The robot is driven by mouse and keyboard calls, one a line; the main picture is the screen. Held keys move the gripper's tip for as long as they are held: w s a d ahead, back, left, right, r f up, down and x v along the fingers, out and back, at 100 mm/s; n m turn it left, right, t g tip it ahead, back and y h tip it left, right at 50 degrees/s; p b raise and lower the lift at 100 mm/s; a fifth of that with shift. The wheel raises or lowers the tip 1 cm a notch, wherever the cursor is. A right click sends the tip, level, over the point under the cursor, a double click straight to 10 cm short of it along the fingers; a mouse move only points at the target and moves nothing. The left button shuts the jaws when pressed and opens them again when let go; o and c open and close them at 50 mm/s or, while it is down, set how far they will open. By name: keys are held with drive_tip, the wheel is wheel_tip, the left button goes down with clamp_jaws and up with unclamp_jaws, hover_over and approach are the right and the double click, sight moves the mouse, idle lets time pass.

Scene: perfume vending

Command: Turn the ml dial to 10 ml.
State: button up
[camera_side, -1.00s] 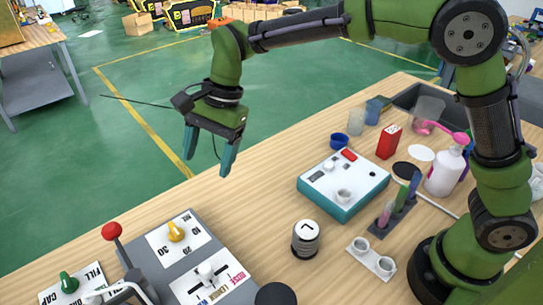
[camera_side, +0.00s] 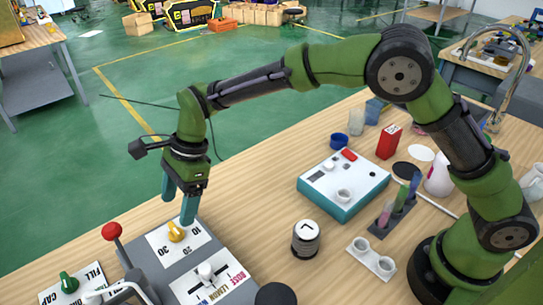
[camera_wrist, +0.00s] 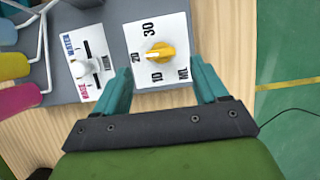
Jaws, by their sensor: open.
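The yellow ml dial (camera_side: 176,232) sits on a white plate marked 10, 20, 30 and ML, on the grey panel. In the wrist view the dial (camera_wrist: 158,53) lies ahead of my fingers, roughly midway between them. Its narrow end points left, toward the 20 mark. My gripper (camera_side: 178,212) is above the dial, pointing down, with its teal fingers apart and nothing between them. In the wrist view my gripper (camera_wrist: 160,68) has one finger on each side of the dial plate's near edge. The fingers appear clear of the dial.
A white slider (camera_side: 206,271) with scent labels is beside the dial plate. A red-knobbed lever (camera_side: 112,231) and a green knob (camera_side: 68,281) stand to the left.

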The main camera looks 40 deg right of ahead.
sight(174, 228)
drive_tip(key=x, duration=0.5)
drive_tip(key=shift+a+f, duration=0.1)
drive_tip(key=shift+f, duration=0.1)
drive_tip(key=c, duration=1.1)
drive_tip(key=shift+o, duration=0.2)
